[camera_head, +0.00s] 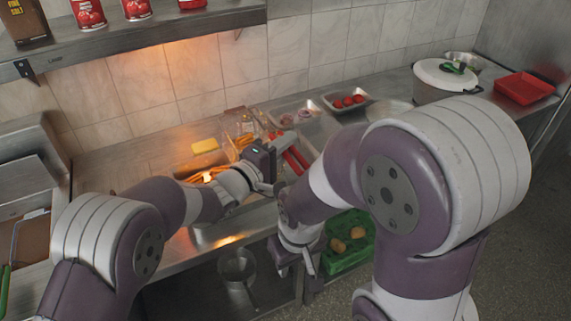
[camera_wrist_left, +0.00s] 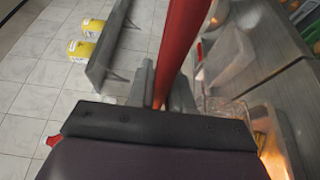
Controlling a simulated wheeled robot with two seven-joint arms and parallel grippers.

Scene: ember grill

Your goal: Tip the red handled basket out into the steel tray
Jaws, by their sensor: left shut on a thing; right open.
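My left gripper (camera_head: 277,160) is shut on the red handle (camera_head: 297,158) at the counter's middle. In the left wrist view the red handle (camera_wrist_left: 186,40) stands between the fingers of the left gripper (camera_wrist_left: 166,88). A wire basket (camera_head: 238,122) shows just left of the gripper, with orange sticks by it. Wire mesh also shows in the left wrist view (camera_wrist_left: 218,106). The arm partly hides the basket, and I cannot tell whether it is tilted. A steel tray (camera_head: 368,97) with red round items lies behind. My right gripper (camera_head: 297,262) is open and low before the counter.
A green crate (camera_head: 362,262) with potato-like items sits below the counter. A metal pot (camera_head: 238,268) stands on the lower shelf. A white lidded pot (camera_head: 440,85) and a red tray (camera_head: 524,88) stand at the back right. A shelf (camera_head: 130,48) overhangs the upper left.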

